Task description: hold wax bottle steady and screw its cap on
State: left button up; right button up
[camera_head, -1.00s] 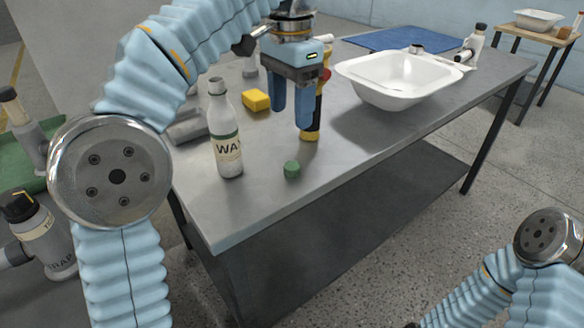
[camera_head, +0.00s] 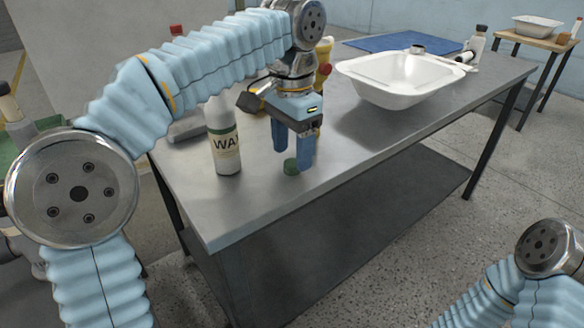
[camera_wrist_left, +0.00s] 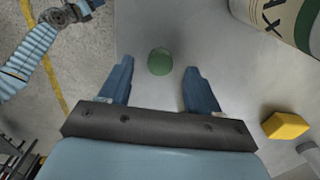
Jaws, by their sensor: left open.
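The wax bottle (camera_head: 225,143) stands upright on the metal table, its neck hidden behind my left arm in the head view. Part of the bottle (camera_wrist_left: 283,18) also shows at the top right of the left wrist view. The green cap (camera_head: 290,166) lies on the table to the right of the bottle. My left gripper (camera_head: 293,164) points down over the cap with its blue fingers open. In the left wrist view the cap (camera_wrist_left: 160,61) sits beyond and between the fingertips (camera_wrist_left: 161,72), touching neither. My right gripper is out of view.
A white basin (camera_head: 400,82) stands on the table (camera_head: 260,205) to the right of my left gripper. A yellow block (camera_wrist_left: 285,126) lies near the bottle in the left wrist view. A blue mat (camera_head: 385,39) lies at the back. The front table corner is clear.

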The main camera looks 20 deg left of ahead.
aim_at(292, 163)
pick_arm(q)
notch_tip(292, 163, down, 2)
jog(key=shift+f, duration=0.2)
jog(key=shift+c, duration=0.4)
jog(key=c, duration=1)
jog(key=shift+r, duration=0.1)
notch_tip(292, 163, up, 10)
jog(key=p, duration=0.3)
